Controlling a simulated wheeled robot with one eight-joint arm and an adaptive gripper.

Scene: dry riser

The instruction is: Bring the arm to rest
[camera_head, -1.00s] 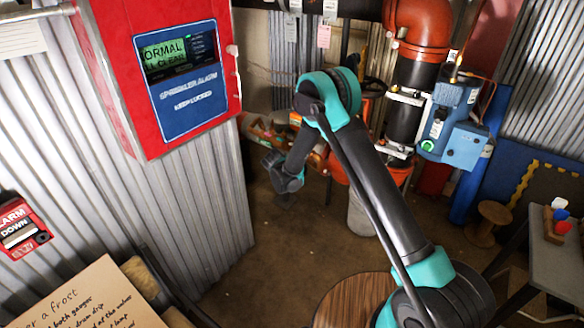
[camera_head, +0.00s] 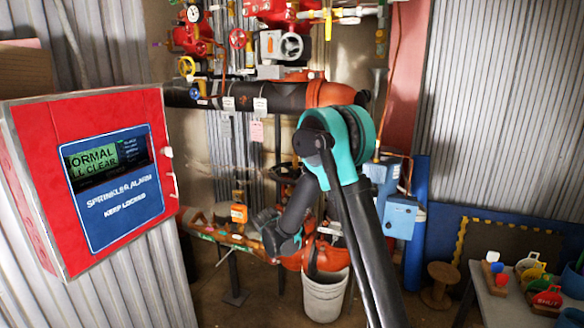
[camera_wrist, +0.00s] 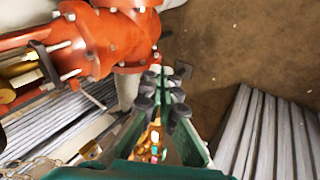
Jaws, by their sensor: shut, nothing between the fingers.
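My arm reaches up and bends at a teal-and-black joint in the head view, and its far end hangs down and to the left. My gripper (camera_head: 268,238) is small and dark there, in front of the pipework and left of a white bucket (camera_head: 325,296). In the wrist view my gripper (camera_wrist: 160,80) shows two green fingers with dark pads drawn together. It is shut and holds nothing. Below it are small coloured things, too blurred to name.
A red sprinkler alarm box (camera_head: 85,180) stands at the left. Orange pipework (camera_wrist: 100,45) is close to the fingers in the wrist view. A blue box (camera_head: 393,205) is behind my arm. A side table (camera_head: 492,300) with coloured tags is at the right. Corrugated metal (camera_wrist: 268,135) is at lower right.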

